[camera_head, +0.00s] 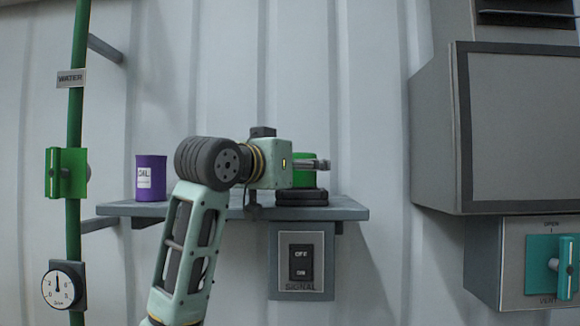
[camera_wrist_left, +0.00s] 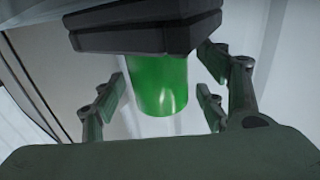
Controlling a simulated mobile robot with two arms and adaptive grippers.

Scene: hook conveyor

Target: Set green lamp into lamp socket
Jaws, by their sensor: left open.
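The green lamp (camera_head: 304,172) is upright on the black lamp socket (camera_head: 302,197) at the right part of the shelf, partly hidden behind my left gripper (camera_head: 318,165). In the left wrist view the lamp (camera_wrist_left: 160,86) meets the dark stepped socket (camera_wrist_left: 145,30); I cannot tell how deep it sits. My left gripper (camera_wrist_left: 165,92) is open, with fingers on both sides of the lamp and visible gaps to it. My right gripper is not in view.
The grey shelf (camera_head: 347,209) also carries a purple can (camera_head: 151,178). A signal switch (camera_head: 301,261) is below it. A green water pipe (camera_head: 75,125) with a valve stands at left; a grey vent box (camera_head: 520,130) juts out at right.

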